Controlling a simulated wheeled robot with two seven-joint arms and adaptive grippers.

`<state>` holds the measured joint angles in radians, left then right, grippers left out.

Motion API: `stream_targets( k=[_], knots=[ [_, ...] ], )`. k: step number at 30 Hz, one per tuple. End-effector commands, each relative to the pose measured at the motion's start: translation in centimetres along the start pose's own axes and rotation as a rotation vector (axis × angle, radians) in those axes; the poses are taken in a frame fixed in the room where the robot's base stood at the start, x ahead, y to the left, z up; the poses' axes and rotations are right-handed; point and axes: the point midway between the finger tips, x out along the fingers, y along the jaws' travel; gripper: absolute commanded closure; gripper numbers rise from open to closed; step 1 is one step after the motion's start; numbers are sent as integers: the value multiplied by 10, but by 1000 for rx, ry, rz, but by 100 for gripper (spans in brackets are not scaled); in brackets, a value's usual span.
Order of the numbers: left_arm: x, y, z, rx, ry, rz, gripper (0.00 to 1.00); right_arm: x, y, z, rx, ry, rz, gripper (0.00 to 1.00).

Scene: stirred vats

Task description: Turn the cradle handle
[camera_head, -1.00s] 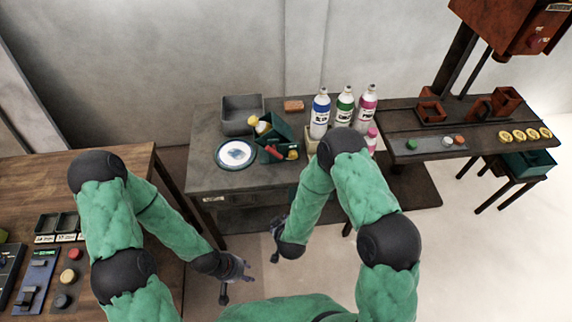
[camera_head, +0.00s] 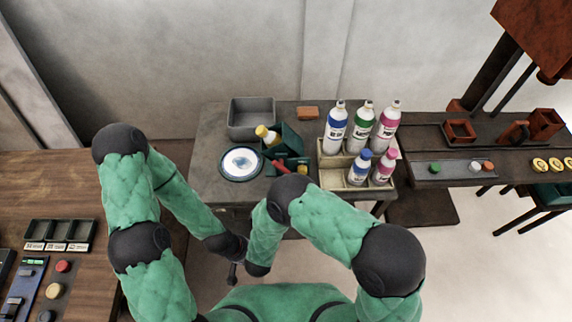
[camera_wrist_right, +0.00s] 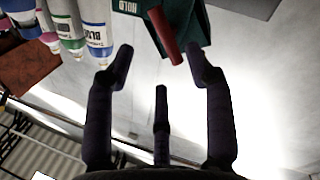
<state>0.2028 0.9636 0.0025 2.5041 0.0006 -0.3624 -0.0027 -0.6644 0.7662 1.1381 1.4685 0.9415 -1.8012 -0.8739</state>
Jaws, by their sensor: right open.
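The cradle is a dark green box (camera_head: 291,138) on the grey bench, with a red handle (camera_head: 279,166) at its front. A white bottle with a yellow cap (camera_head: 268,135) leans tilted at it. In the right wrist view the red handle (camera_wrist_right: 165,38) points down from the green cradle (camera_wrist_right: 190,15), which bears a HOLD label. My right gripper (camera_wrist_right: 163,65) is open and empty, with the handle's end ahead between its fingers, apart from them. In the head view it is hidden by the arm. My left gripper (camera_head: 233,272) is low in front of the bench, mostly hidden.
A round plate (camera_head: 241,163) and a grey bin (camera_head: 251,118) stand by the cradle. A rack (camera_head: 330,170) of several bottles stands to its right. A wooden table (camera_head: 60,190) with buttons is at left. Another bench (camera_head: 440,170) is at right.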

Motion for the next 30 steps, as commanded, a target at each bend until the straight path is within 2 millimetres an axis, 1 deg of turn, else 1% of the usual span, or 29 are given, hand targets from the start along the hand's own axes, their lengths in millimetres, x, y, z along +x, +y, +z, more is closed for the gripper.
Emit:
stream_targets(
  k=[3,9,15,21,29,30],
  knots=[
    [5,-2,0,0,0,0,60,20,0,3,2,-5,5,46],
    [12,-4,-1,0,1,0,60,56,0,3,3,-5,4,46],
    [17,-6,-1,0,1,0,60,83,0,2,3,-3,1,46],
    [19,-7,-1,0,1,0,60,94,0,1,2,-1,0,46],
    [18,-6,-1,0,1,0,60,95,0,1,1,-1,-1,46],
    [18,-6,-1,0,1,0,60,95,0,1,1,-1,-1,52]
  ],
)
